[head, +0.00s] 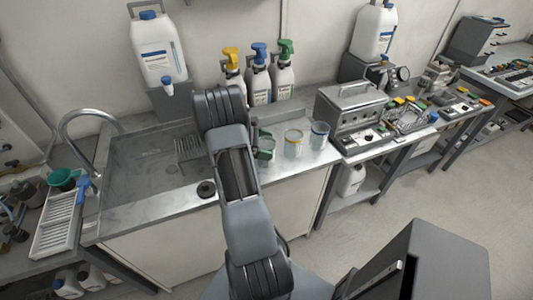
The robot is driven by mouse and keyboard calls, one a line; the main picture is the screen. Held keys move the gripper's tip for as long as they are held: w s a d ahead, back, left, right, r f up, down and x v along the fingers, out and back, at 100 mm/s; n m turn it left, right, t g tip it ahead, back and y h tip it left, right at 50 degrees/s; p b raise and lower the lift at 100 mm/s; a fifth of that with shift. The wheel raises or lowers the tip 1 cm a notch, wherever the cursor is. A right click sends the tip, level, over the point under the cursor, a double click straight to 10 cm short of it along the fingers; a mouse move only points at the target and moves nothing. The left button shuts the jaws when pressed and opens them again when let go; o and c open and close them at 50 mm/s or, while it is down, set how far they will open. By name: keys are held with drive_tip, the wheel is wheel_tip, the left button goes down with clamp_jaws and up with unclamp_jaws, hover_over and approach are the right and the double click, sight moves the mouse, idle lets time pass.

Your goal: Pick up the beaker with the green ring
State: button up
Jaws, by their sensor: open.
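The beaker with the green ring (266,150) stands on the steel counter (310,160), just right of my arm's upper part. It is clear glass, and its left side is partly hidden by my arm and gripper. My gripper (257,138) shows only in small part beside my arm, close to this beaker's left side. It is open; I cannot tell whether a finger touches the glass. A beaker with a yellow ring (293,145) and one with a blue ring (319,138) stand in a row to its right.
Spray bottles with yellow (232,85), blue (258,85) and green (283,80) heads stand behind the beakers. A grey metal device (352,118) is to the right. The sink (145,170) and a black round piece (206,189) are to the left.

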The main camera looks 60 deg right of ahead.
drive_tip(key=shift+c, duration=0.5)
drive_tip(key=c, duration=0.8)
drive_tip(key=shift+r, duration=0.1)
drive_tip(key=shift+c, duration=0.2)
